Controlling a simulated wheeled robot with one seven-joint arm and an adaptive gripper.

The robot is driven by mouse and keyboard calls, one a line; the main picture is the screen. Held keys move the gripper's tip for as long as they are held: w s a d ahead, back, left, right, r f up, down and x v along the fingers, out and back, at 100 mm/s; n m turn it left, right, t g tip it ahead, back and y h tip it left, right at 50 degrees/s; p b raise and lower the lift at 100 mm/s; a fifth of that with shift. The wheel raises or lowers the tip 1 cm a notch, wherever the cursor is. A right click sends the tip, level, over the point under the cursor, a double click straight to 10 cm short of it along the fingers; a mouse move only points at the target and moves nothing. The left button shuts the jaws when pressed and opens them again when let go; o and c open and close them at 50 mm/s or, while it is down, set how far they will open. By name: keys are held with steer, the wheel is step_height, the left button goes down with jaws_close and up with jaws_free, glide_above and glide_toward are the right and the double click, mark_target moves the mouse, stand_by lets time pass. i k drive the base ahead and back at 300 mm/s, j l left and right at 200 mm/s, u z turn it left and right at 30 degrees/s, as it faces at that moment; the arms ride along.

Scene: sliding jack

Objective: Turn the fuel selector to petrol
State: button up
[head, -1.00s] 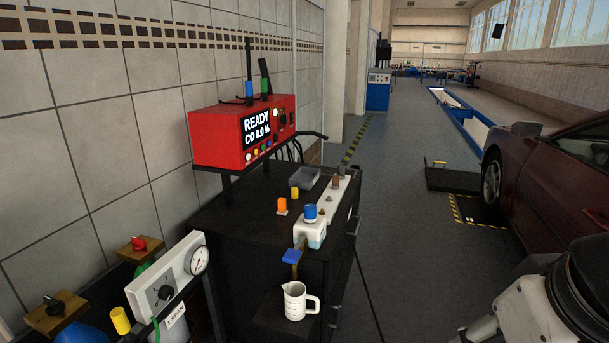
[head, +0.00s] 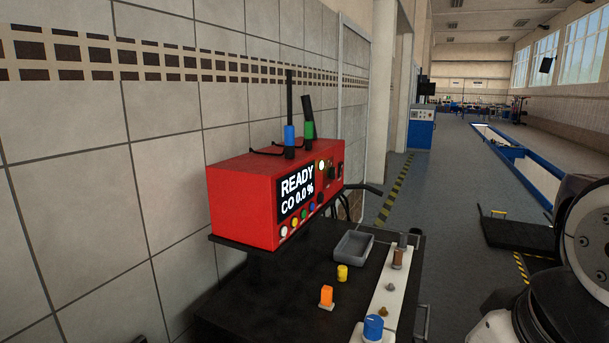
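A red analyzer box (head: 240,205) stands on a dark shelf against the tiled wall. Its display (head: 297,193) reads "READY" and "CO 0.0 %". A row of coloured buttons (head: 304,215) runs below the display. A small dark knob (head: 331,173) sits on the right part of the front, with a pale round spot beside it. Its markings and setting are too small to read, so I cannot tell whether it is the fuel selector. Part of my arm shows at the lower right, apart from the box. My gripper is not in view.
Two probes, blue (head: 290,136) and green (head: 309,130), stand at the box. On the dark cabinet top are a grey tray (head: 354,248), a yellow cylinder (head: 342,273), an orange piece (head: 326,297) and a blue-capped fitting (head: 373,328). The floor aisle lies to the right.

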mark_target(331, 170)
steer(key=z, duration=1.2)
steer(key=i+z, duration=0.25)
steer(key=i, duration=1.3)
steer(key=i+u, duration=0.2)
steer(key=i, duration=0.25)
steer(key=i+l+u, duration=0.15)
steer(key=i, duration=0.3)
steer(key=i+l+u, duration=0.2)
steer(key=i, duration=0.25)
steer(key=u, duration=1.75)
